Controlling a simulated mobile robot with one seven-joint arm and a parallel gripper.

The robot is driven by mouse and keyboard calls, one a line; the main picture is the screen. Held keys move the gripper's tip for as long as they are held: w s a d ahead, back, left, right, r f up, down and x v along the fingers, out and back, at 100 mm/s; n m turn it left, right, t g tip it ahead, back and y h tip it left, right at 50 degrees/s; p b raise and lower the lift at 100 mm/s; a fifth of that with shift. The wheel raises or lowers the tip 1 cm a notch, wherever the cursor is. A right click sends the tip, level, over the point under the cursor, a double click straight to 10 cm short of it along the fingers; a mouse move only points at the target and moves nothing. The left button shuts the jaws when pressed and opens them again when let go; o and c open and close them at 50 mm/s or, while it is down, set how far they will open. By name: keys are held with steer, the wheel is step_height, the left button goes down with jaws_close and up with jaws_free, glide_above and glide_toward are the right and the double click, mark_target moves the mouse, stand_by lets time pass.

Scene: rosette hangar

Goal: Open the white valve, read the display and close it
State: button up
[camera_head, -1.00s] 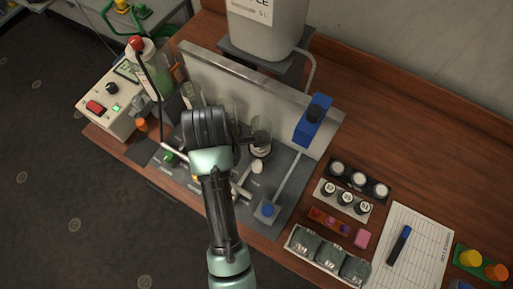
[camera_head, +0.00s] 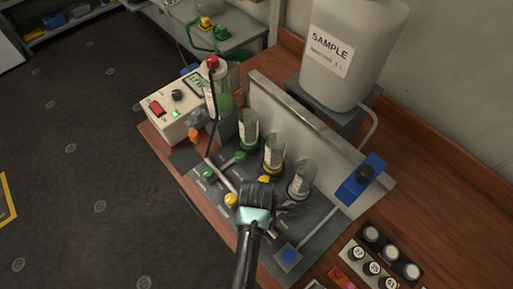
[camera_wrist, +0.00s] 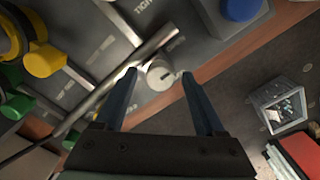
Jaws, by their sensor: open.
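The white valve (camera_wrist: 160,75) is a round knob with a dark slot on its face, beside a metal pipe on the grey panel (camera_wrist: 200,48). My gripper (camera_wrist: 158,80) is open, with its two fingers on either side of the knob in the wrist view. I cannot tell whether they touch it. In the head view my gripper (camera_head: 262,196) hides the white valve. The small display (camera_head: 195,86) is on the cream control box (camera_head: 176,108) at the panel's left end. Its reading is too small to make out.
Green (camera_head: 209,175), yellow (camera_head: 231,200) and blue (camera_head: 288,256) knobs share the panel. Glass vials (camera_head: 273,152) stand behind my gripper. A white sample tank (camera_head: 348,50) and a blue clamp-like block (camera_head: 361,179) are at the right. Vials in trays (camera_head: 372,263) lie front right.

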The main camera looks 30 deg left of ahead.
jaws_close()
stand_by(0.4)
steer(key=shift+m, duration=0.3)
steer(key=m+p, duration=0.2)
steer(key=m, duration=0.1)
steer(key=shift+r+m+p, duration=0.15)
steer(key=shift+m+p, duration=0.15)
steer(key=m+p, duration=0.1)
steer(key=m, duration=0.3)
steer(key=shift+m+p, duration=0.3)
steer(key=m+p, duration=0.1)
steer(key=m, duration=0.3)
steer(key=shift+m+p, duration=0.5)
steer(key=shift+m, duration=2)
